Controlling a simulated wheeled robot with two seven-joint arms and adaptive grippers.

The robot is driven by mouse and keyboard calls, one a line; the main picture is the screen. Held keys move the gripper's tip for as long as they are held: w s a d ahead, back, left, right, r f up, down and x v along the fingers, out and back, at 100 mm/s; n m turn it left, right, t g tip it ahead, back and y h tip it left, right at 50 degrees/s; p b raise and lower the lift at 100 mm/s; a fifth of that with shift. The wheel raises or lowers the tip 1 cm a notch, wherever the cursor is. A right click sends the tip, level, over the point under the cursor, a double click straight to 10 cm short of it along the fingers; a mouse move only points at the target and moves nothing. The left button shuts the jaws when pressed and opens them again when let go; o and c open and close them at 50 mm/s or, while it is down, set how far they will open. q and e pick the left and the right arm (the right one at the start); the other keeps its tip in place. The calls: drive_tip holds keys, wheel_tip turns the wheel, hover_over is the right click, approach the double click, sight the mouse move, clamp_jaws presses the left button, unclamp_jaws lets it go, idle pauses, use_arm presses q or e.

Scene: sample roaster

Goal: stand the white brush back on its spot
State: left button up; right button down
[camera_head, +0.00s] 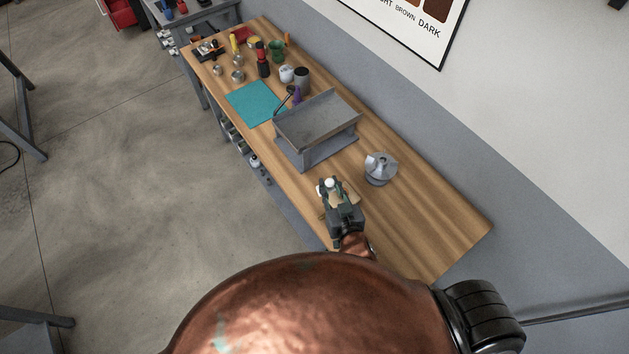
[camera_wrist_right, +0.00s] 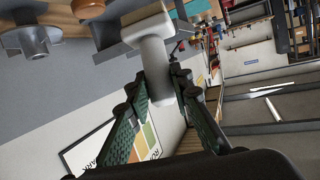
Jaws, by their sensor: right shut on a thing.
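My right gripper (camera_head: 328,190) is over the near part of the wooden bench, in front of the grey sloped stand. It is shut on the white brush (camera_wrist_right: 150,50). In the right wrist view the brush's pale shaft is between the two green-padded fingers (camera_wrist_right: 163,88), with its wider white end beyond the fingertips. In the head view only a small white end of the brush (camera_head: 329,182) shows. I cannot tell whether it touches the bench. The brush's spot cannot be made out. My left gripper is not in view.
The grey sloped stand (camera_head: 318,118) is just beyond my gripper. A shiny metal vessel (camera_head: 380,169) stands to its right. A teal mat (camera_head: 256,103), a dark cup (camera_head: 302,76) and several small items are farther back. The bench's near right end (camera_head: 440,235) is clear.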

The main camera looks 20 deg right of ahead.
drive_tip(key=a+n+g+y+p, duration=0.2)
drive_tip(key=a+n+g+p, duration=0.15)
drive_tip(key=a, duration=0.45)
drive_tip(key=shift+m, duration=0.35)
drive_tip(key=w+d+f, duration=0.2)
drive_tip(key=w+f, duration=0.2)
drive_tip(key=w+d+f+p, duration=0.1)
drive_tip(key=w+d+f, duration=0.1)
drive_tip(key=w+f, duration=0.2)
drive_tip(key=w+d+f, duration=0.3)
drive_tip(key=w+f, duration=0.1)
drive_tip(key=f, duration=0.1)
drive_tip(key=shift+w, duration=0.2)
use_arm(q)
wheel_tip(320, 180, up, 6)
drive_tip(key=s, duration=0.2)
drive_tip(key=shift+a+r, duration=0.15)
use_arm(e)
drive_tip(key=c, duration=2.2)
unclamp_jaws()
drive_tip(key=shift+f, duration=0.2)
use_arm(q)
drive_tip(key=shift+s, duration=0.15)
use_arm(e)
drive_tip(key=o, duration=0.5)
